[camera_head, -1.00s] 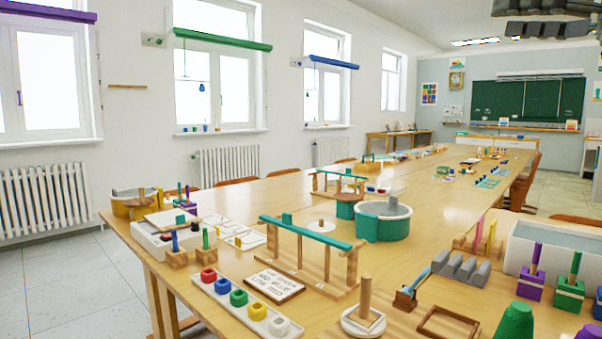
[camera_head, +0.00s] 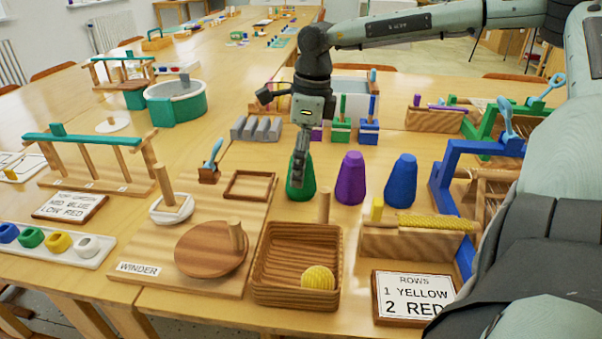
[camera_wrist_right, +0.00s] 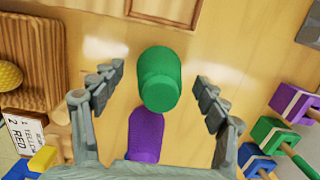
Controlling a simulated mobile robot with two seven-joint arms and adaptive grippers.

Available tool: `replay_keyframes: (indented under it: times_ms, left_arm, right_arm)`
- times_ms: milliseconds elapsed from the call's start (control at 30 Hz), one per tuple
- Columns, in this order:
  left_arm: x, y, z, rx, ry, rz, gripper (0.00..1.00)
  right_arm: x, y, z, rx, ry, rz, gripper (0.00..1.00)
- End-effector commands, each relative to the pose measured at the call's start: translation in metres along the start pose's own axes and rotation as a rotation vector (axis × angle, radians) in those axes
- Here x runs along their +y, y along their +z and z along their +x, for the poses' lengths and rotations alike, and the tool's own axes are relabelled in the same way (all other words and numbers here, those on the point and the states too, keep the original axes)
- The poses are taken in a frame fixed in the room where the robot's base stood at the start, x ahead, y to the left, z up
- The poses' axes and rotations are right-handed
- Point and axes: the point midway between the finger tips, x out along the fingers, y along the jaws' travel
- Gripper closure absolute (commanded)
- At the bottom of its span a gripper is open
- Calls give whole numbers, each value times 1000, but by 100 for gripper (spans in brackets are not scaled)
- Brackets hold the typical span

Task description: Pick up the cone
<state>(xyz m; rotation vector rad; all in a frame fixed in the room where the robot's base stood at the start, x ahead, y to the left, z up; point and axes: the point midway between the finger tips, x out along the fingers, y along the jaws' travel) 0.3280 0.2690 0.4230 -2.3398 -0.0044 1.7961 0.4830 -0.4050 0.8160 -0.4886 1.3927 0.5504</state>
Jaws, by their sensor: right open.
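Three cones stand in a row on the wooden table in the head view: a green cone (camera_head: 296,188), a purple cone (camera_head: 351,180) and a blue cone (camera_head: 400,182). My right gripper (camera_head: 301,160) points down at the green cone and hides part of it. In the right wrist view, the open right gripper (camera_wrist_right: 160,92) has its two fingers apart on either side, with the green cone (camera_wrist_right: 159,80) between them and clear gaps at both sides. My left gripper is not in view.
A wooden tray (camera_head: 262,277) with a yellow ball (camera_head: 318,279) stands in front. The winder board (camera_head: 200,284) is to the left. A grey ridged block (camera_head: 256,128) and peg blocks (camera_head: 341,129) stand behind; a blue frame (camera_head: 447,165) is at right.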

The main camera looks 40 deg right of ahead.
Motion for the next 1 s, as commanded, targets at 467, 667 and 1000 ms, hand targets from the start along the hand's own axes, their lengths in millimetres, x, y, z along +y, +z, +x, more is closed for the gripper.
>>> replay_keyframes:
  times_ms: [467,667,1000]
  left_arm:
    - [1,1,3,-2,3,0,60]
    - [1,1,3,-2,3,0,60]
    - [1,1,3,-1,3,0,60]
  right_arm:
    - [0,1,23,-3,-1,1,30]
    - [0,1,23,-3,0,1,55]
    - [0,1,22,-3,-1,0,85]
